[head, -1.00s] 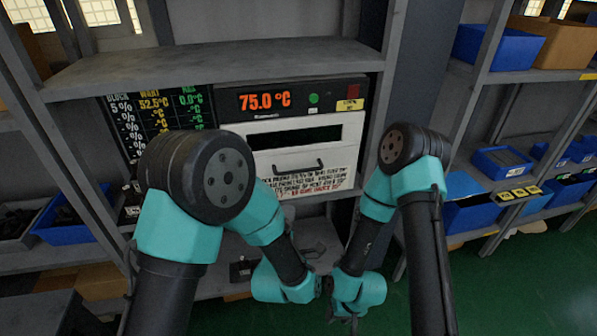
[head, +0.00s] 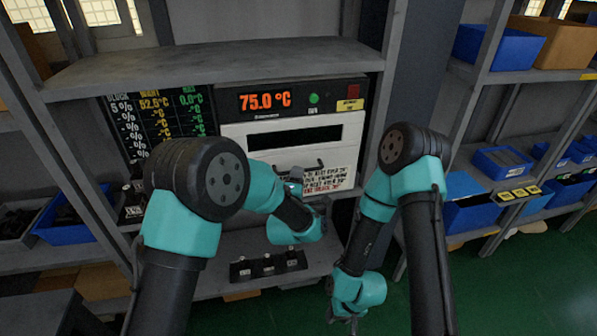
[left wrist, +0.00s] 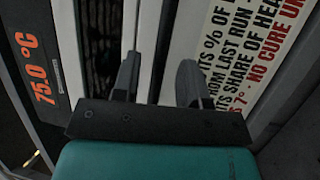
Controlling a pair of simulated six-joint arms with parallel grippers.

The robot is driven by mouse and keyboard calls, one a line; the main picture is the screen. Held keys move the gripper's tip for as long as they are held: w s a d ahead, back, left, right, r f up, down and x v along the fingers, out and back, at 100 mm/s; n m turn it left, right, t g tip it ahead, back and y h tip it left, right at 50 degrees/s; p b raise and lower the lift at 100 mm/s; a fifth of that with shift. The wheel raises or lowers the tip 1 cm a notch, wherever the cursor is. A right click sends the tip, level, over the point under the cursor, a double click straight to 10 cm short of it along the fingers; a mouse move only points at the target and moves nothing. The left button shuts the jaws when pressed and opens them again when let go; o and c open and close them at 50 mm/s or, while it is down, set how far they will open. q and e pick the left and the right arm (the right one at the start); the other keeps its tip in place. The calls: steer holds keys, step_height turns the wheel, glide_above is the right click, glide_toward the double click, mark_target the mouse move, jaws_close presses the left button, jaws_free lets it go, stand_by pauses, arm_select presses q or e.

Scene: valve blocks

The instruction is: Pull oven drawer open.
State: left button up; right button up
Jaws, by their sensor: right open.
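The oven (head: 228,100) stands on a shelf, with an orange 75.0 °C readout on its dark top panel. Its white drawer front (head: 240,135) has a dark slot and looks flush with the oven. The dark drawer handle (head: 313,168) is partly hidden by my left gripper (head: 297,176). In the left wrist view my left gripper (left wrist: 157,78) has its two fingers apart, pointing at the white front. I cannot tell whether the handle lies between them. My right gripper (head: 345,314) is open and empty, low in front of the shelf.
A dark board of readings (head: 155,118) stands left of the oven. Several small valve blocks (head: 268,264) sit on the shelf below. Blue bins (head: 500,162) fill the right shelving. The green floor (head: 500,290) at lower right is clear.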

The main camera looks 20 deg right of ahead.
mark_target(289, 156)
arm_select(q)
steer(key=shift+x, duration=1.45)
jaws_close()
